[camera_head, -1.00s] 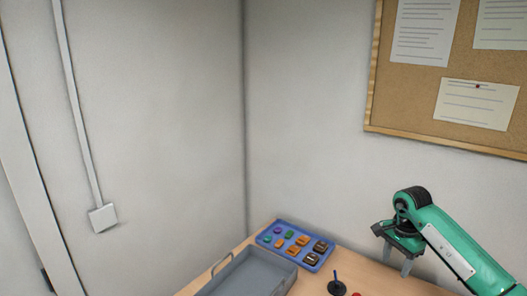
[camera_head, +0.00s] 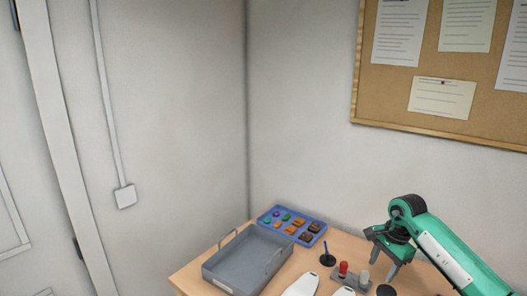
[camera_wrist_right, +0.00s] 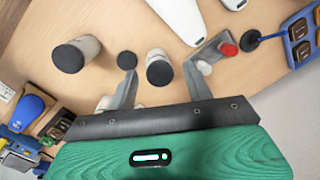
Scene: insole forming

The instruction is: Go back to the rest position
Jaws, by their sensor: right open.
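My right gripper (camera_head: 391,266) hangs from the green right arm over the right part of the wooden table. It also shows in the right wrist view (camera_wrist_right: 160,84), with its two grey fingers apart and nothing held between them. A black-topped grey post (camera_wrist_right: 159,69) stands on the table beyond the gap between the fingers. My left gripper is not in view.
A grey tray (camera_head: 212,272) with handles is at the table's left. Behind it lies a blue tray (camera_head: 264,218) with small coloured pieces. White insole-shaped pieces (camera_head: 301,286) and a red-knobbed fixture (camera_head: 343,269) sit near the front. A corkboard (camera_head: 355,107) hangs behind.

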